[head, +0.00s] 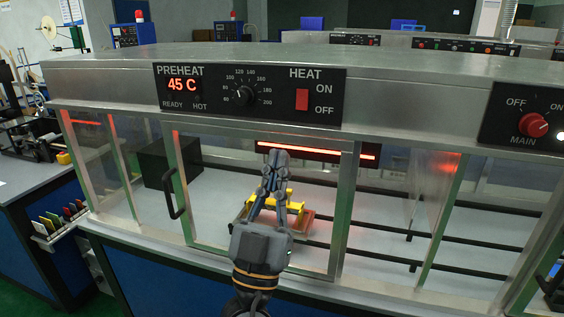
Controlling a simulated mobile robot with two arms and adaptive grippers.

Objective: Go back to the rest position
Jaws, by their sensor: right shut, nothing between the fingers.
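My right gripper (277,157) stands upright in the middle of the head view, its arm coming in from below. Its fingers are together with nothing between them. It is in front of the glass door (213,230) of a steel preheat machine (110,80). Behind it, through the glass, a yellow fixture (297,207) and a reddish board (300,224) show, partly hidden by the gripper.
The door has a dark handle (174,194) at its left. A panel reads PREHEAT 45 C, with a dial (243,96) and a red HEAT switch (302,99). A red heater bar (330,151) glows inside. A red MAIN knob (533,125) is at right.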

